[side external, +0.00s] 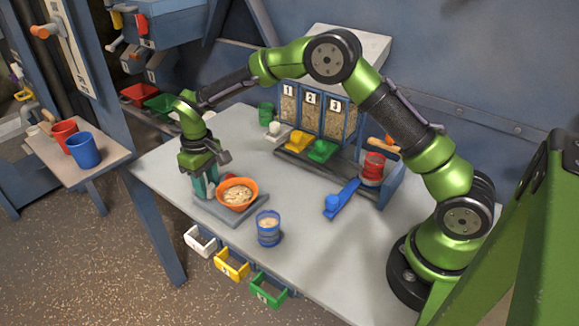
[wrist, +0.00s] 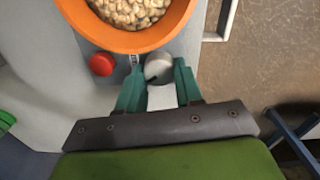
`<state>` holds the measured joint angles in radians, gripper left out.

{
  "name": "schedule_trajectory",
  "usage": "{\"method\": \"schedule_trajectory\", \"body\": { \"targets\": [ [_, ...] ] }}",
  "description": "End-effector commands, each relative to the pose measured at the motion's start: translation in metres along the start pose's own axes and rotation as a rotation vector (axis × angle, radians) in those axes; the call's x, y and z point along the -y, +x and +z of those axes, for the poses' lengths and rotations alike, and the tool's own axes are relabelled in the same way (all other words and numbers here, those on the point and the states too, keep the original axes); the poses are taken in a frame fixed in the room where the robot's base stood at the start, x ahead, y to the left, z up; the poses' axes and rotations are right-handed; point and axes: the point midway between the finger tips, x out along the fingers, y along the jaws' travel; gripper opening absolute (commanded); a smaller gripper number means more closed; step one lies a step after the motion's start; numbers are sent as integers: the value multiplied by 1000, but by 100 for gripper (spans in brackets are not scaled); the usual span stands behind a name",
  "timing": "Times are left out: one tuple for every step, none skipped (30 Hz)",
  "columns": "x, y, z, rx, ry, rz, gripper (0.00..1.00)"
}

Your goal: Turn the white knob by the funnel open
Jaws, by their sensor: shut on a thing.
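The white knob (wrist: 158,68) shows in the wrist view, on the grey base (wrist: 88,44) just below the orange funnel (wrist: 140,38). A dark mark is on its lower edge. The funnel, full of pale pellets, also shows in the side external view (side external: 237,205). My gripper (wrist: 159,72) has its teal fingers on both sides of the knob and is shut on it. In the side external view my gripper (side external: 204,184) points down at the left of the funnel and hides the knob.
A red button (wrist: 102,64) sits left of the knob. A blue cup with pellets (side external: 268,232) stands in front of the funnel. A blue scoop (side external: 341,198) lies to the right. Bins numbered 1 to 3 (side external: 311,108) stand behind. White, yellow and green drawers (side external: 232,265) hang at the table's front edge.

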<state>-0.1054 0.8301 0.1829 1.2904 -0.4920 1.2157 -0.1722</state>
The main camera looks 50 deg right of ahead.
Motion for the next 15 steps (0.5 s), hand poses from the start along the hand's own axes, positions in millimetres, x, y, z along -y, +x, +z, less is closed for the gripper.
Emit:
{"method": "schedule_trajectory", "body": {
  "targets": [
    [0, -1, 0, 1, -45, 0, 5],
    [0, -1, 0, 1, -74, 0, 5],
    [0, -1, 0, 1, -111, 0, 5],
    [0, -1, 0, 1, -140, 0, 5],
    [0, -1, 0, 1, -168, 0, 5],
    [0, -1, 0, 1, -206, 0, 5],
    [0, -1, 0, 1, -235, 0, 5],
    [0, -1, 0, 1, -263, 0, 5],
    [0, -1, 0, 1, -301, 0, 5],
    [0, -1, 0, 1, -329, 0, 5],
    [0, -1, 0, 1, -357, 0, 5],
    [1, -1, 0, 1, -395, -1, 5],
    [1, -1, 0, 1, -423, -1, 5],
    [1, -1, 0, 1, -451, -1, 5],
    [1, -1, 1, 1, -489, -1, 5]
  ]
}}
